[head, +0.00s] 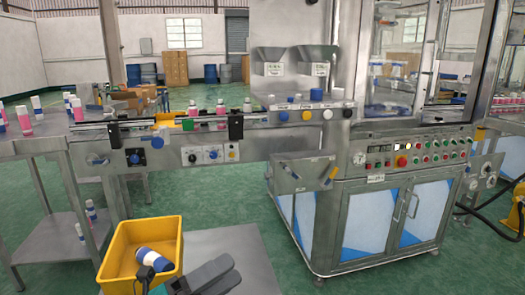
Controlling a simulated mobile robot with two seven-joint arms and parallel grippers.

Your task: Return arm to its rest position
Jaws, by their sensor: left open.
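My left gripper (172,282) is at the bottom of the head view, low and in front of the yellow bin (112,262). It is open, and I see nothing between its fingers. Part of it is cut off by the lower picture edge. A blue and white aerosol can (155,259) lies tilted in the bin, close to the gripper's dark finger. I cannot tell whether the finger touches the can. My right gripper is not in view.
A crimping machine with a control panel (418,150) stands at centre right. A conveyor (180,123) carrying several cans runs left from it. A steel table (30,146) with pink and white cans stands at left.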

